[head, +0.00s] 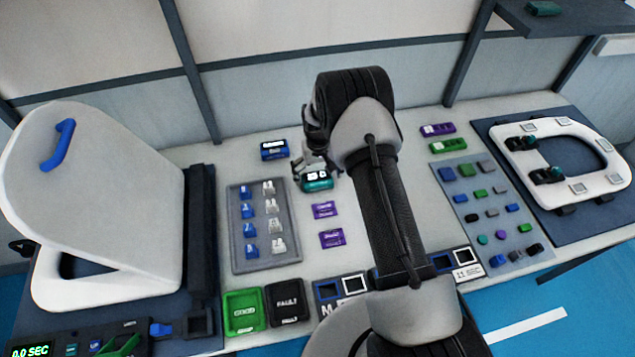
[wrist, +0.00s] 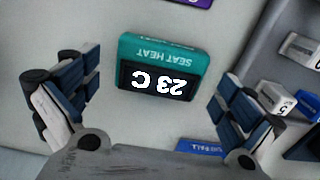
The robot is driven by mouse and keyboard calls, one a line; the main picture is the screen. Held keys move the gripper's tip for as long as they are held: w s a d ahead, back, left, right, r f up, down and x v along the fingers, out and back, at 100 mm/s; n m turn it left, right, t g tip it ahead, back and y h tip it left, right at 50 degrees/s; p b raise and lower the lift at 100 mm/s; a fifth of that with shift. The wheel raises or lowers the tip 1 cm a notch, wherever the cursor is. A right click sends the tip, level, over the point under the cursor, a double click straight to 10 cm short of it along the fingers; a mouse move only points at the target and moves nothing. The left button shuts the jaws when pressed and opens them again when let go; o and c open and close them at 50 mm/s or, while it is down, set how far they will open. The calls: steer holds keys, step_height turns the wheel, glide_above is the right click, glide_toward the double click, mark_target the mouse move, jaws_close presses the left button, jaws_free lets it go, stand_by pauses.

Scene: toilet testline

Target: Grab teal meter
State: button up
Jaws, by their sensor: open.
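The teal meter (head: 318,181) lies on the white table, just below my gripper (head: 312,170) in the head view. In the wrist view the teal meter (wrist: 157,66) appears upside down, with "SEAT HEAT" on its teal casing and "23 C" on its black display. My gripper (wrist: 157,100) is open, with one finger to the left and one to the right of the meter. The fingers appear apart from it, and the meter sits slightly beyond the line between the fingertips. My arm covers part of the table in the head view.
A blue meter (head: 274,149) stands behind and left of the teal one. Two purple blocks (head: 327,210) lie in front. A grey tray (head: 236,262) with blue and white pieces is at left. A white toilet seat lid (head: 110,200) stands far left.

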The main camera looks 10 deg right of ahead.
step_height(320, 180, down, 3)
steer(key=shift+r, duration=0.2)
steer(key=shift+c, duration=0.5)
steer(key=shift+r, duration=0.1)
steer(key=c, duration=1.1)
